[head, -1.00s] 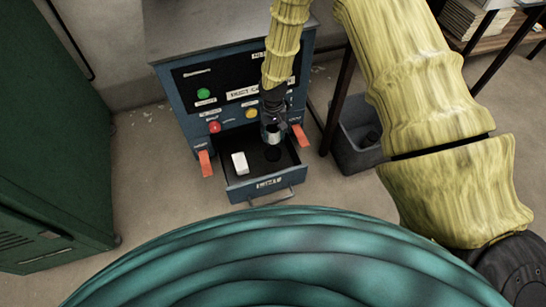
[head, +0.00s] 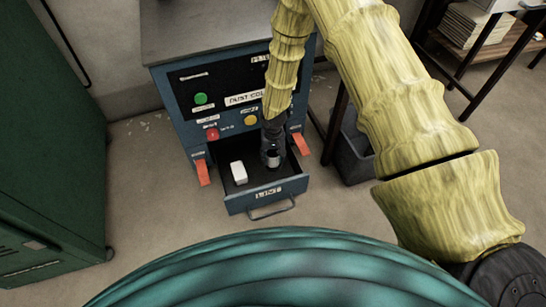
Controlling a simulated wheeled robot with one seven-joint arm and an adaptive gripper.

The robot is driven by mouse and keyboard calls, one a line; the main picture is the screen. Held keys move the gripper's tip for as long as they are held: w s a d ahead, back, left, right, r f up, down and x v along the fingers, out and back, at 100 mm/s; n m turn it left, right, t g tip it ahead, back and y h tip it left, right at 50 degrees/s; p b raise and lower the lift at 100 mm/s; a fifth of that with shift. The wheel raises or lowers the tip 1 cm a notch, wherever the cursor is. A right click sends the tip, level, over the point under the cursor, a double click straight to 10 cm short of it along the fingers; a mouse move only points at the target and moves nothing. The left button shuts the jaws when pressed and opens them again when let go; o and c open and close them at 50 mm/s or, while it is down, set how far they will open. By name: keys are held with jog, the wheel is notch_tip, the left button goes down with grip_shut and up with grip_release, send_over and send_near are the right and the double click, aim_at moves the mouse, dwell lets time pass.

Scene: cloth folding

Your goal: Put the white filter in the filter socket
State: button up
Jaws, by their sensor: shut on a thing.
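My gripper (head: 271,160) points down into the right part of the open drawer (head: 268,208). It is shut on a small pale grey-white cylinder (head: 273,158), mostly hidden by the fingers. I cannot tell for sure whether this is the white filter. A white block (head: 239,173) lies in the left part of the drawer, apart from my gripper. The filter socket is not clearly visible; the dark drawer floor under my gripper is largely hidden.
The drawer is at the base of a blue cabinet (head: 186,120) with coloured buttons. Orange levers stand left (head: 203,172) and right (head: 301,144) of the drawer. A grey bin (head: 355,155) is at right, a green cabinet (head: 50,150) at left. The floor before the drawer is bare.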

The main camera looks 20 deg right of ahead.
jog(key=o, duration=1)
jog(key=shift+r, duration=0.1)
notch_tip(320, 180, up, 12)
jog(key=p, duration=0.5)
